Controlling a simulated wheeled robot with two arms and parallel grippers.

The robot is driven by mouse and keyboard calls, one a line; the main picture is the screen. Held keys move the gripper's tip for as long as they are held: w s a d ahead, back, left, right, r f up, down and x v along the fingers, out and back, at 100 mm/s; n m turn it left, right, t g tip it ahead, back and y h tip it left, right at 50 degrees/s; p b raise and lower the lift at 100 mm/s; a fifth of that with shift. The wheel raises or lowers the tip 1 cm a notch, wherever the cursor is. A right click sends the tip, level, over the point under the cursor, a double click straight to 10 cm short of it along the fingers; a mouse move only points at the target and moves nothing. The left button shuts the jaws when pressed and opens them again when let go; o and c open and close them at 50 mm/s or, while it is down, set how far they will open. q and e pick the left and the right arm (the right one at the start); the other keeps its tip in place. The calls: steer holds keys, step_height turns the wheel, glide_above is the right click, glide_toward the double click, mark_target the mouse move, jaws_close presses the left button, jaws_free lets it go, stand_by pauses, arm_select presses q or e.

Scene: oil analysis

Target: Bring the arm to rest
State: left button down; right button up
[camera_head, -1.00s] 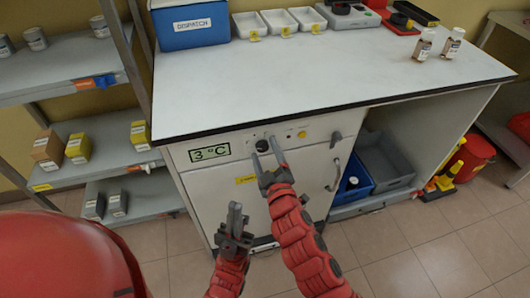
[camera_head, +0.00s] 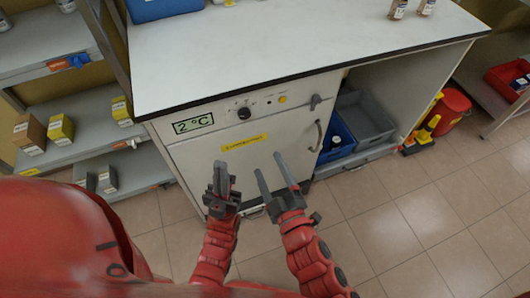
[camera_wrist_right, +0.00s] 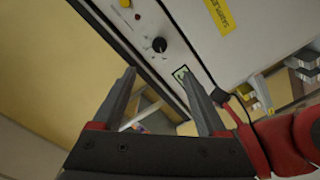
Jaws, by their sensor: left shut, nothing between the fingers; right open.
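My right gripper (camera_head: 276,171) is open and empty in front of the closed door of a white fridge cabinet (camera_head: 265,150). It stands apart from the cabinet's black knob (camera_head: 244,113). My left gripper (camera_head: 221,178) is shut and empty, to the left of the right one and pointing up. The cabinet's display (camera_head: 193,124) reads 2 °C. In the right wrist view my right gripper's open fingers (camera_wrist_right: 163,95) show with nothing between them. The knob (camera_wrist_right: 159,45) and display (camera_wrist_right: 183,75) lie beyond the fingers.
A white worktop (camera_head: 290,45) tops the cabinet, with a blue box (camera_head: 160,8) at its back left. A shelf rack (camera_head: 80,135) with small boxes stands left. A grey crate (camera_head: 365,120) and a blue crate (camera_head: 335,138) sit under the worktop. The tiled floor (camera_head: 395,225) in front is free.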

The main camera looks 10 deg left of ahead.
steer(key=shift+s+d, duration=0.15)
steer(key=shift+s, duration=0.1)
stand_by(0.4)
